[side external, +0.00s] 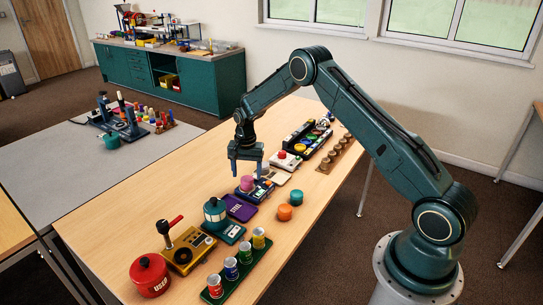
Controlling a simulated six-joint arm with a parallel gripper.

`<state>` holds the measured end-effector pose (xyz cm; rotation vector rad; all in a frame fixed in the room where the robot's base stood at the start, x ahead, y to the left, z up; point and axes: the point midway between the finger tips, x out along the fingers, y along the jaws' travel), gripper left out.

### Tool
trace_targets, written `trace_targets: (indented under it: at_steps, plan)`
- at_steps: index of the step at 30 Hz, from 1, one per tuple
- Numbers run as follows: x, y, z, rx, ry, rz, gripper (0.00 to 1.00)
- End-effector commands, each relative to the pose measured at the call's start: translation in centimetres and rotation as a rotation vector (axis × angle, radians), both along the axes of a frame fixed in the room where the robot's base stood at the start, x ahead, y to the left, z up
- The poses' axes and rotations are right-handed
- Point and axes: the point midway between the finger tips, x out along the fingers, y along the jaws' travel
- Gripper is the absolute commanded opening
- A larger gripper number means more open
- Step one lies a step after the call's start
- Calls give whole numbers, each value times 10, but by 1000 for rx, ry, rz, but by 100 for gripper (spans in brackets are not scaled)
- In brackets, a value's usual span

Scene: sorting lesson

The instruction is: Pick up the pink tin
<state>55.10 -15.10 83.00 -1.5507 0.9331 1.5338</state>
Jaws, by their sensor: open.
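The pink tin (247,183) is a small round tin with a pink top. It stands upright near the middle of the wooden table, on or right beside a dark blue device; I cannot tell which. My gripper (246,171) is open and points down from above. Its fingers come down around or just behind the pink tin, and contact cannot be told from this view.
An orange tin (284,212) and a teal tin (297,198) stand to the right. Bare table (330,195) lies right.

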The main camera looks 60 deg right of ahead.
Motion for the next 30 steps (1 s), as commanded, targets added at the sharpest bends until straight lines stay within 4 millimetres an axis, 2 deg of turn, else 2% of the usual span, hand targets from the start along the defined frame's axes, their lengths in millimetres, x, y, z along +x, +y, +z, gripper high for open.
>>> trace_targets:
  at_steps: [3, 9, 26, 30]
  plan:
    - [0, 0, -16, 1, 3, 0, 65]
    - [1, 1, -33, -1, 0, -1, 65]
    - [1, 1, -35, -2, -1, -1, 65]
    - [1, 1, -35, -2, -1, -1, 37]
